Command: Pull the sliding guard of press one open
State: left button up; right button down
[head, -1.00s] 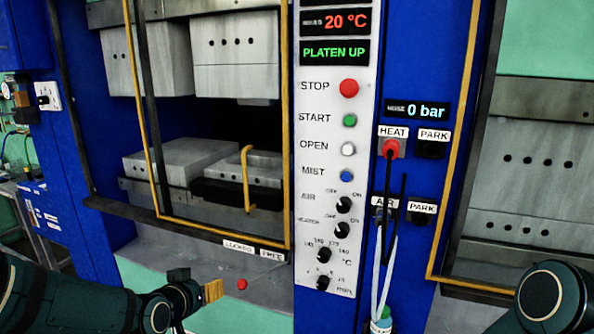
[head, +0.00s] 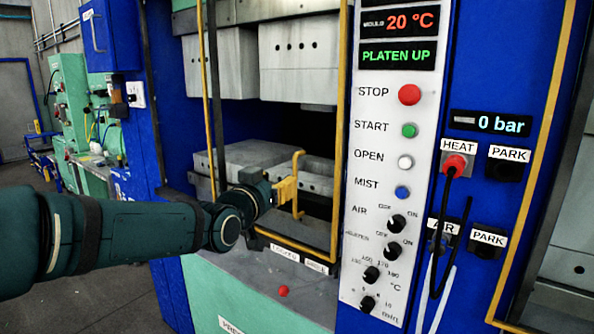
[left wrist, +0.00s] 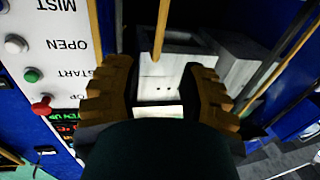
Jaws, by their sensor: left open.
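The sliding guard (head: 341,130) of the press on the left is a yellow-edged frame standing across the press opening. Its yellow bar handle (head: 297,212) stands upright inside the frame. My left gripper (head: 288,190) is at the handle's middle height in the head view and partly hides it. In the left wrist view my left gripper (left wrist: 160,95) has its two brown fingers wide apart. The handle (left wrist: 160,32) shows as a yellow bar ahead, in line with the gap between them. I cannot tell whether the fingers touch it. My right gripper is not in view.
A control panel (head: 385,235) with buttons and knobs stands right of the guard. A red knob (head: 283,291) sits on the ledge below. Cables hang from the red HEAT plug (head: 455,166). Grey press blocks (head: 300,55) are behind the guard. Floor is free at the lower left.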

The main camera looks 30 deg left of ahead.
aim_at(294, 171)
pick_arm(q)
jog(key=w, duration=0.6)
jog(key=w+a, duration=0.1)
jog(key=w, duration=0.2)
jog(key=shift+w+p, duration=0.15)
jog(key=shift+p, duration=0.15)
grip_shut()
